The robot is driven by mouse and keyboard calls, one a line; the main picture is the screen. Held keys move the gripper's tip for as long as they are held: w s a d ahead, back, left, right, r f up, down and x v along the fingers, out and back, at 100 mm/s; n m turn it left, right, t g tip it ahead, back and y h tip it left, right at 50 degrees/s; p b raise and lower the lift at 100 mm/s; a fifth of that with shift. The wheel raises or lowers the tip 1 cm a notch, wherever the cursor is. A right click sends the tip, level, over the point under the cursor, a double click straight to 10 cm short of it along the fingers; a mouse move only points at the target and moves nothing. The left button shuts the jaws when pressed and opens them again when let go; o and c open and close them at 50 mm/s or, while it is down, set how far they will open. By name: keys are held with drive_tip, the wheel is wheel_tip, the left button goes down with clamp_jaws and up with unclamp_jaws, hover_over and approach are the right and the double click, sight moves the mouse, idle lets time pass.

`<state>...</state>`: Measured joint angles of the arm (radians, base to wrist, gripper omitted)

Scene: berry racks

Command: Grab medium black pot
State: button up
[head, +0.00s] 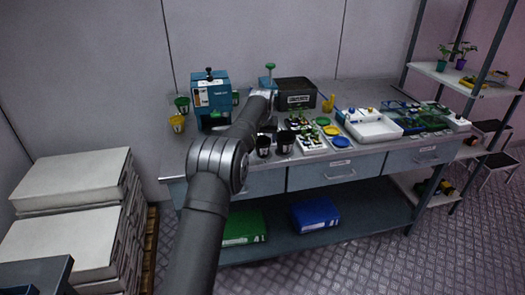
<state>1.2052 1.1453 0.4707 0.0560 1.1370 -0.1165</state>
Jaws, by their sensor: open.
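Two black pots stand side by side near the front edge of the workbench (330,166). One is the left black pot (263,147), the other the right black pot (285,142). They look close in size, and I cannot tell which is the medium one. My arm reaches up over the left part of the bench. My gripper (268,124) is at its far end, just above and behind the left pot. It is small and partly hidden by the arm, looks empty, and is open. I cannot tell whether it touches a pot.
Green and yellow pots (177,123) stand left by a blue machine (211,94). A black crate (295,93) is behind. Seedling trays, yellow and blue lids (340,142) and a white tray (372,126) fill the right. Blue and green boxes lie on the lower shelf.

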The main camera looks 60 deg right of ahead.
drive_tip(key=shift+x, duration=3.1)
drive_tip(key=shift+w, duration=0.1)
drive_tip(key=shift+r, duration=0.1)
drive_tip(key=c, duration=0.6)
